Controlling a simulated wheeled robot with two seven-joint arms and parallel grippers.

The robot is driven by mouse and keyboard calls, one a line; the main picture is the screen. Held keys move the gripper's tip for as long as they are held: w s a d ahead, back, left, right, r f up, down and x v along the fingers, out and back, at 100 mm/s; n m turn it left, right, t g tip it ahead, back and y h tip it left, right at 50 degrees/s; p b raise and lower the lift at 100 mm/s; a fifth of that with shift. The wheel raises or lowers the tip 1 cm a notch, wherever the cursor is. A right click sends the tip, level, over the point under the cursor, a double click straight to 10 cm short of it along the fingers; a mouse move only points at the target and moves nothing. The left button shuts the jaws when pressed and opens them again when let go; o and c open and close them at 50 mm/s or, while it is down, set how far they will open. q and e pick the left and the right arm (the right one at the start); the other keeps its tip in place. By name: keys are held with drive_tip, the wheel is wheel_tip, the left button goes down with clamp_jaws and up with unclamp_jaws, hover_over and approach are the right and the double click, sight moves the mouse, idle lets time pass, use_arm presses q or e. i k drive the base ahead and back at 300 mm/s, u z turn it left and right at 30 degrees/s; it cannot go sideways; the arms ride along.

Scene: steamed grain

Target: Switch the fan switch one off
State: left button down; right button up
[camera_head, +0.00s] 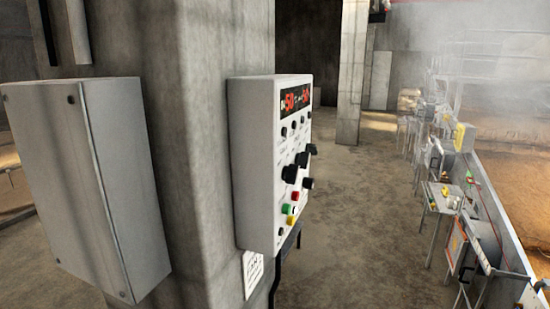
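A white control panel (262,165) is fixed to the concrete pillar in the middle of the view and is seen at a steep angle from its left side. Its face has a red digital display (296,98) at the top. Below are several black knobs or switches, with larger ones (297,166) around the middle. Green, red and yellow buttons (291,209) sit near the bottom. The labels are too small to read, so I cannot tell which one is fan switch one. Neither of my grippers is in view.
A grey box (85,185) is mounted on the left face of the concrete pillar (195,150). A second pillar (352,75) stands farther back. Open floor (365,215) lies right of the panel. A low wall with tables and equipment (440,195) runs along the right, with steam above.

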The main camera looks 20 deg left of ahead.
sight(290, 173)
drive_tip(key=k, duration=0.65)
drive_tip(key=z, duration=0.45)
drive_tip(key=i, duration=1.35)
drive_tip(key=u, duration=0.55)
